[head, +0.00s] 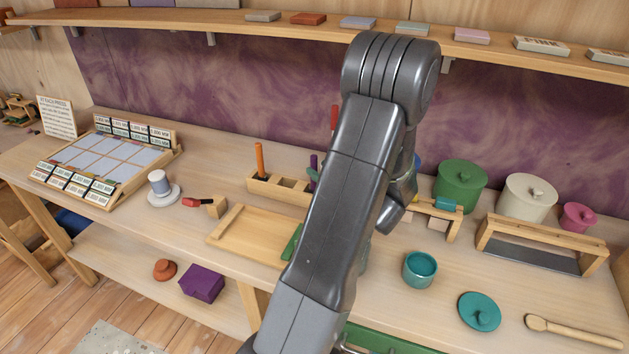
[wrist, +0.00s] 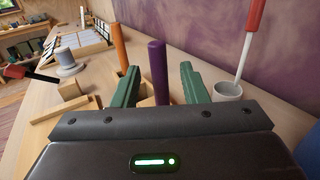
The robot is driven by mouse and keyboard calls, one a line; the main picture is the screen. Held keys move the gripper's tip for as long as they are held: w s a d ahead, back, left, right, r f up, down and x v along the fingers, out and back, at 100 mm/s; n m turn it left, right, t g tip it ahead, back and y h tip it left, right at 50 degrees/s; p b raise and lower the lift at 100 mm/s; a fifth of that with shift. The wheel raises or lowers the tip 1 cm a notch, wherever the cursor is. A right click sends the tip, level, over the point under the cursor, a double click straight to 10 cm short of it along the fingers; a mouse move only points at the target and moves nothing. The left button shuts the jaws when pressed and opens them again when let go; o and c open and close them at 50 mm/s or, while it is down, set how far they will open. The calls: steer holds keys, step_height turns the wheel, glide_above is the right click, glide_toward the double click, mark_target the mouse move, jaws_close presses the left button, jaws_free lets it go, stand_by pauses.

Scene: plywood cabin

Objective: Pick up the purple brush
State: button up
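The purple brush (wrist: 157,72) stands upright, its handle showing in the wrist view between the two green fingers of my gripper (wrist: 159,84). The fingers are apart, with a gap on each side of the handle. I cannot tell how deep between the fingers the handle sits. Its lower end is hidden by my gripper's body. In the head view only a sliver of the purple handle (head: 313,162) shows at the wooden holder (head: 262,186), beside my arm, which hides most of my gripper.
An orange brush (wrist: 119,48) stands left of the purple one in the same holder. A red-handled tool (wrist: 251,37) leans in a pale cup (wrist: 228,91) to the right. A wooden tray (head: 232,236) lies in front of the holder. A teal cup (head: 420,269) stands right of my arm.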

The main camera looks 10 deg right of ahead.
mark_target(316, 166)
steer(key=x, duration=0.3)
steer(key=shift+w+a, duration=0.15)
steer(key=shift+c, duration=0.4)
jaws_close()
steer(key=shift+r, duration=0.1)
